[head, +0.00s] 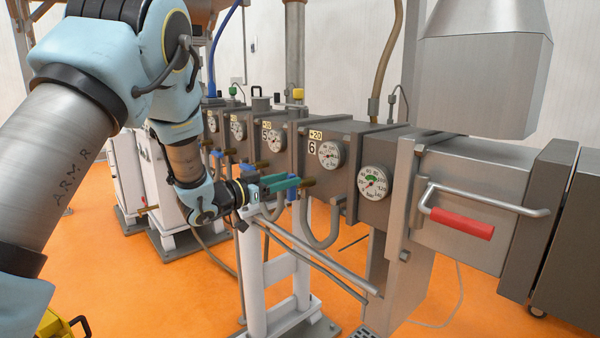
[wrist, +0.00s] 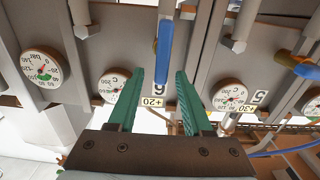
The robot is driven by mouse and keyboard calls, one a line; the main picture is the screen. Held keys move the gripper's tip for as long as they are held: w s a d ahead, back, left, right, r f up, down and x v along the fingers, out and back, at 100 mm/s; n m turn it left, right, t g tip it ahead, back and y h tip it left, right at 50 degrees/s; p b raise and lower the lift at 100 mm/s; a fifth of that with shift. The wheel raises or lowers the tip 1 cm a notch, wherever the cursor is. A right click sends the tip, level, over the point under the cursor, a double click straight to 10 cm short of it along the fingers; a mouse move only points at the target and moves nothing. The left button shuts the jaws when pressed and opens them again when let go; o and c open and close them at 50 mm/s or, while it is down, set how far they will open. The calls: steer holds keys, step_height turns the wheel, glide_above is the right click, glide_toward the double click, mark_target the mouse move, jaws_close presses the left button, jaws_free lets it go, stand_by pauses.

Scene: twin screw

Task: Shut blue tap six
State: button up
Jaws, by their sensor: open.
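My gripper (wrist: 159,75) is open, with one green finger on each side of the bar's near end. In the head view my gripper (head: 287,182) is at the barrel's side, below and left of the 6 plate (head: 313,148). There the fingers mostly hide the tap, and a brass fitting (head: 308,182) shows beside their tips.
Another blue tap (wrist: 304,68) with brass shows on the right in the wrist view, near plate 5 (wrist: 260,97). Round gauges (head: 330,154) line the barrel. A bent pipe with a red grip (head: 462,222) stands out at right. A white stand (head: 282,280) is below my gripper.

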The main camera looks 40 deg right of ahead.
steer(key=shift+s+d+p, duration=0.1)
steer(key=shift+d+p, duration=0.5)
steer(key=shift+d, duration=2.05)
steer(key=shift+c, duration=0.3)
jaws_close()
